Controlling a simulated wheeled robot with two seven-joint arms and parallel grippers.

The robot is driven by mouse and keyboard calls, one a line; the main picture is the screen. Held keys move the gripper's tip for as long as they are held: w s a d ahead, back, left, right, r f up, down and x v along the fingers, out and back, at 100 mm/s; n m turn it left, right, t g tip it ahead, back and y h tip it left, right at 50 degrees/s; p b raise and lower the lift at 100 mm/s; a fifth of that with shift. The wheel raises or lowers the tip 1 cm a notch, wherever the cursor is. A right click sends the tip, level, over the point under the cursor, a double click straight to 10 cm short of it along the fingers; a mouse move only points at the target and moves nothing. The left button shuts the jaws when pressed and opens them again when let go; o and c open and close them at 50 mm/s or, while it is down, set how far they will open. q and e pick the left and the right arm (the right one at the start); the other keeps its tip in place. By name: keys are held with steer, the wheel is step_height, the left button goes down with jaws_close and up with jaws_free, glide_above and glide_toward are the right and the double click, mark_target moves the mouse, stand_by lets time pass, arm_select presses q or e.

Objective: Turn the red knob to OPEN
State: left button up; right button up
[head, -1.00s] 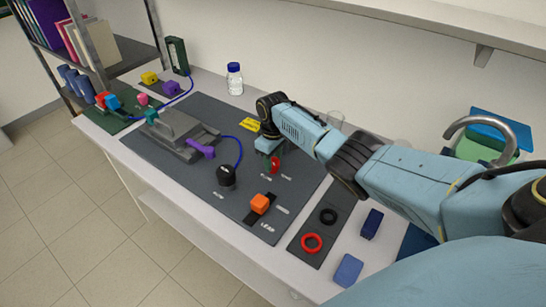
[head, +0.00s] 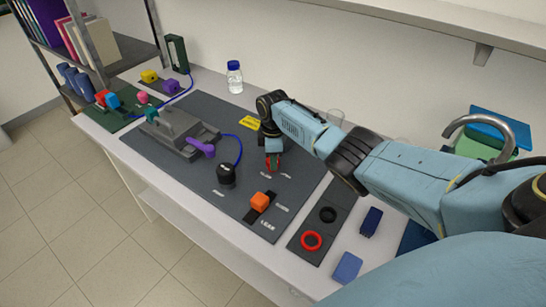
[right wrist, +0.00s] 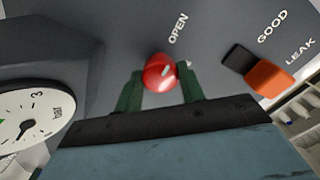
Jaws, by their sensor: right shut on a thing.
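The red knob (right wrist: 159,73) stands on the dark grey panel in the right wrist view, between the two green fingers of my right gripper (right wrist: 160,88). The right gripper is shut on it. A white OPEN label (right wrist: 178,28) is printed on the panel beyond the knob. In the head view the right gripper (head: 273,160) points down at the panel, and only a little red of the knob (head: 268,163) shows at its fingers. Which label the knob points to is hard to tell. My left gripper is not in view.
An orange block (head: 259,200) sits on a dark slot by the GOOD and LEAK labels (right wrist: 300,50). A round gauge (right wrist: 32,112) is close by in the right wrist view. A black knob (head: 226,176) and grey rig (head: 175,133) with a purple handle (head: 201,148) stand to the left.

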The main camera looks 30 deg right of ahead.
stand_by(0.5)
steer(key=o, duration=1)
steer(key=shift+r, duration=0.15)
step_height(320, 180, up, 13)
steer(key=shift+r+p, duration=0.1)
steer(key=shift+p, duration=0.35)
